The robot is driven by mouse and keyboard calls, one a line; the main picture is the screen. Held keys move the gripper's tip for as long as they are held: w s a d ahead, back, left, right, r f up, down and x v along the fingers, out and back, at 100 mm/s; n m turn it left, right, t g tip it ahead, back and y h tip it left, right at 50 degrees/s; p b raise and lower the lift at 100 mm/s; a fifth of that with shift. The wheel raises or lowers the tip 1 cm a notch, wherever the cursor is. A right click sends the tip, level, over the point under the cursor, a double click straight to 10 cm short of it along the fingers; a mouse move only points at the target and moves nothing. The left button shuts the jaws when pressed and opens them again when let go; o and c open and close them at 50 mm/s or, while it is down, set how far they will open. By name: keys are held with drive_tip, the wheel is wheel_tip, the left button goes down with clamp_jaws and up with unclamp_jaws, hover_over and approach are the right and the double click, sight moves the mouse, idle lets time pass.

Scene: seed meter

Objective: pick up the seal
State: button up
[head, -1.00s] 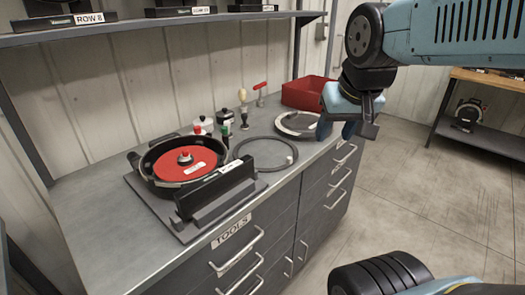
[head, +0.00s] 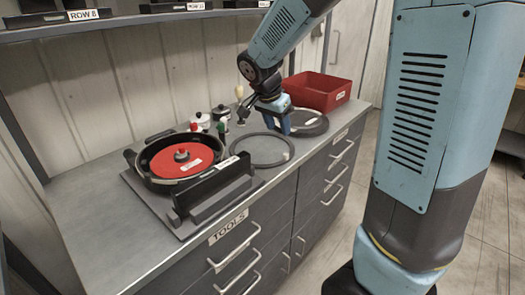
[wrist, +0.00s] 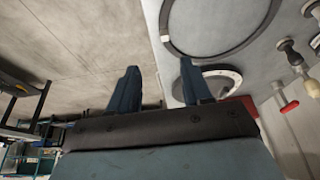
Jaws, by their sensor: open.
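The seal (head: 252,165), a thin dark ring with a small pale mark on it, lies flat on the grey bench top, right of the seed meter housing (head: 150,182). In the wrist view the seal (wrist: 215,57) is at the top, right of centre, partly cut off by the frame. My gripper (head: 279,128) points down over the bench, just behind and right of the seal in the head view. It also shows in the wrist view (wrist: 160,78), with its two blue fingers apart and nothing between them. I cannot tell its exact height above the bench.
A dark round plate (head: 312,125) lies partly behind my gripper, with a red bin (head: 325,93) beyond it. Several small tools and pots, including a green-handled one (head: 221,128), stand behind the seal. A red disc (head: 190,161) sits in the housing. A shelf (head: 130,16) overhangs the back.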

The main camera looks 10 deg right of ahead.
drive_tip(key=w+f, duration=0.1)
hover_over(286, 154)
drive_tip(key=s+a, duration=0.2)
drive_tip(key=a, duration=0.1)
drive_tip(key=shift+m, duration=0.3)
drive_tip(key=f, duration=0.7)
drive_tip(key=shift+w+d+f, duration=0.15)
drive_tip(key=shift+d+f, duration=0.05)
drive_tip(key=shift+f, duration=0.2)
drive_tip(key=shift+d+x, duration=0.2)
drive_tip(key=shift+x, duration=1.1)
drive_tip(key=shift+d+x, duration=0.25)
drive_tip(key=shift+x, duration=1.1)
drive_tip(key=shift+w+r, duration=0.15)
drive_tip(key=shift+r, duration=0.05)
drive_tip(key=shift+c, duration=0.4)
clamp_jaws()
